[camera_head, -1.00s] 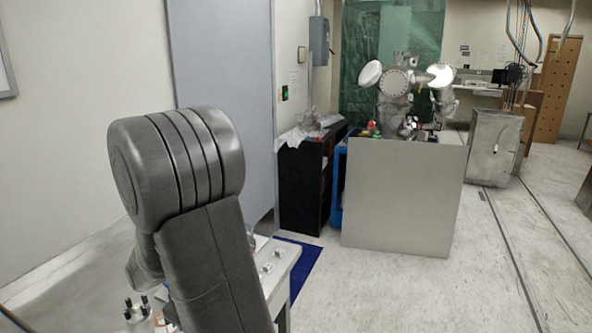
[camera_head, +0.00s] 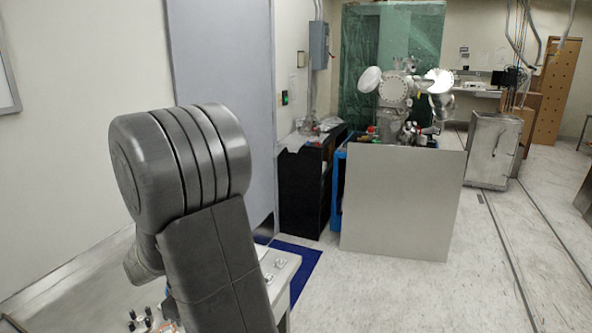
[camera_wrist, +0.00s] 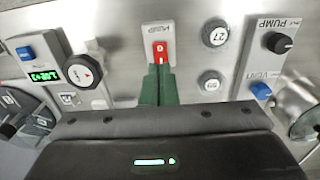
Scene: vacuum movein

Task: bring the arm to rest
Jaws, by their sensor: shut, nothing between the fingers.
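My gripper (camera_wrist: 158,86) shows in the wrist view as two green fingers, closed together with nothing between them. Its tips are at the lower edge of a red switch (camera_wrist: 161,52) on a white plate; I cannot tell whether they touch it. In the head view my arm's dark grey links fill the left foreground, over a grey worktable (camera_head: 283,266). The gripper itself is hidden there.
The wrist view shows a metal panel with a pump knob (camera_wrist: 278,42), a blue vent button (camera_wrist: 261,91), another blue button (camera_wrist: 25,53) and a green display (camera_wrist: 45,75). A vacuum chamber (camera_head: 394,91) stands behind a grey box (camera_head: 402,205).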

